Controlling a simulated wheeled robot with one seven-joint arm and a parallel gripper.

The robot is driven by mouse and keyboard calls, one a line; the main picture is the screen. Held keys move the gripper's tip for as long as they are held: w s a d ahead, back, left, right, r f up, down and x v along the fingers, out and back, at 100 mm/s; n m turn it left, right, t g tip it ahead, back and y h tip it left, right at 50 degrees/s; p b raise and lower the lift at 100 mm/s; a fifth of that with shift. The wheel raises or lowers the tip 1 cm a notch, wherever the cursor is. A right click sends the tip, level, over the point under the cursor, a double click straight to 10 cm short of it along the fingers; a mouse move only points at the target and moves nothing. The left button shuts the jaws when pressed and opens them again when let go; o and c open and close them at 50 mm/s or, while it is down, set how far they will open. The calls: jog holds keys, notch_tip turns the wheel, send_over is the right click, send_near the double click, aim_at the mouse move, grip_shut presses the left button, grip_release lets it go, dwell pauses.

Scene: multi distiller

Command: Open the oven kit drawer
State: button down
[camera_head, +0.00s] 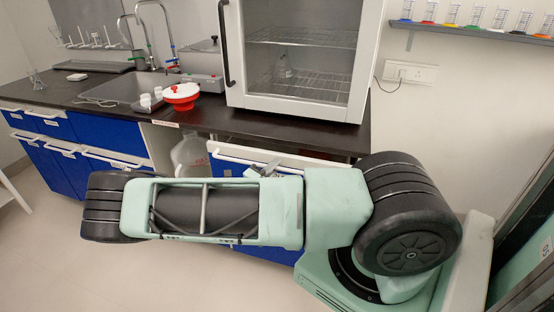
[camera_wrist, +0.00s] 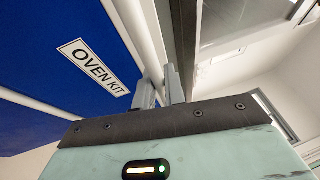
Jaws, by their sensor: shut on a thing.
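The blue drawer front with its OVEN KIT label (camera_wrist: 94,68) fills the left of the wrist view. Its white bar handle (camera_wrist: 138,35) runs down to my gripper (camera_wrist: 160,88), whose two grey fingers are shut on it. In the head view, the white handle (camera_head: 236,159) shows below the counter under the oven, with my gripper (camera_head: 266,169) at it. A dark gap with a bit of red shows behind the drawer's top edge; how far the drawer stands out is unclear. My arm hides much of the drawer front.
The white oven (camera_head: 300,58) stands on the dark counter (camera_head: 270,124) above. A red-and-white container (camera_head: 181,97) and a sink (camera_head: 128,86) are to the left. More blue drawers (camera_head: 112,135) line the left. Clear floor (camera_head: 60,245) shows at the lower left.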

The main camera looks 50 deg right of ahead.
jog(key=s+a, duration=0.4)
jog(key=a, duration=0.5)
jog(key=s+a+p, duration=0.1)
jog(key=s+a, duration=0.3)
jog(key=a, duration=0.6)
jog(key=s+a, duration=0.4)
jog(key=a, duration=0.6)
jog(key=shift+p, duration=0.3)
jog(key=c, duration=1.5)
grip_release()
jog(key=shift+d, duration=0.1)
jog(key=a+f+b, duration=0.1)
jog(key=a, duration=0.4)
jog(key=a+f+b, duration=0.1)
jog(key=a, duration=0.5)
jog(key=a+f+b, duration=0.1)
jog(key=a+b, duration=0.1)
jog(key=a, duration=0.4)
jog(key=shift+w+a+f, duration=0.1)
